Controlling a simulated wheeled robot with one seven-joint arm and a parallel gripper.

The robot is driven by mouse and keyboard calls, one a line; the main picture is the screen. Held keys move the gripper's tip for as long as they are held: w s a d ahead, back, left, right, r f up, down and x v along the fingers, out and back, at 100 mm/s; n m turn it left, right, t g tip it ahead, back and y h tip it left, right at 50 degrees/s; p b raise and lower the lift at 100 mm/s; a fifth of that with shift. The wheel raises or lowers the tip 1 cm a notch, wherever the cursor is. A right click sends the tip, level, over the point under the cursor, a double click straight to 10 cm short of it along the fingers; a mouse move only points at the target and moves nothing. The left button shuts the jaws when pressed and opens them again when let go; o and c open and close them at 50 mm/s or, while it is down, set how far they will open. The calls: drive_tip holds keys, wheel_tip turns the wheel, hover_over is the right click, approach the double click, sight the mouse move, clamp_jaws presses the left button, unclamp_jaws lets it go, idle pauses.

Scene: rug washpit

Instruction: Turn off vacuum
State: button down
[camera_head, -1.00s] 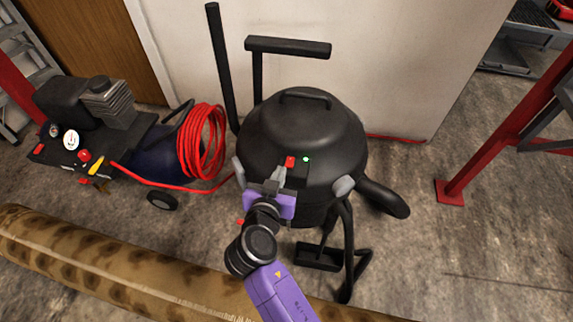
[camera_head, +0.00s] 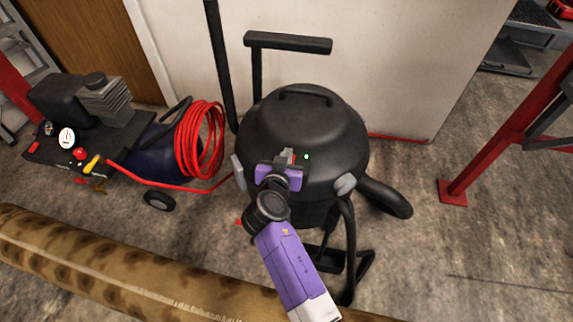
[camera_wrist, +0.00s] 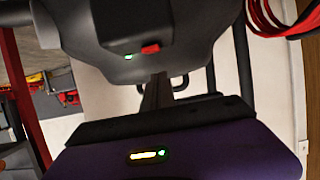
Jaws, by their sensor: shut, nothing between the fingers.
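The black vacuum (camera_head: 300,112) stands upright in the middle of the head view. Its red switch (camera_wrist: 150,49) and lit green light (camera_wrist: 128,57) show in the wrist view. In the head view the green light (camera_head: 306,157) is clear, but the switch is almost wholly hidden behind my fingers. My gripper (camera_head: 287,154) is shut and empty, with its fingertips at the front of the lid by the switch. In the wrist view the dark fingers (camera_wrist: 156,90) point toward the switch area. I cannot tell whether they touch it.
A compressor (camera_head: 100,130) with a coiled red hose (camera_head: 199,140) stands at left. A rolled patterned rug (camera_head: 110,275) lies across the front. A red post (camera_head: 500,145) stands at right. The floor between vacuum and post is mostly clear.

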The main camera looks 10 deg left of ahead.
drive_tip(key=shift+s+f, duration=0.15)
drive_tip(key=shift+f, duration=0.55)
drive_tip(key=shift+s+f, duration=0.1)
drive_tip(key=shift+f, duration=0.55)
drive_tip(key=shift+b, duration=0.35)
drive_tip(key=f+b, duration=0.1)
drive_tip(key=b, duration=0.3)
drive_tip(key=shift+s+f+t, duration=0.1)
drive_tip(key=shift+f+t, duration=0.15)
drive_tip(key=shift+t, duration=0.15)
drive_tip(key=shift+r+p, duration=0.4)
drive_tip(key=shift+r+p, duration=0.4)
drive_tip(key=shift+r, duration=0.45)
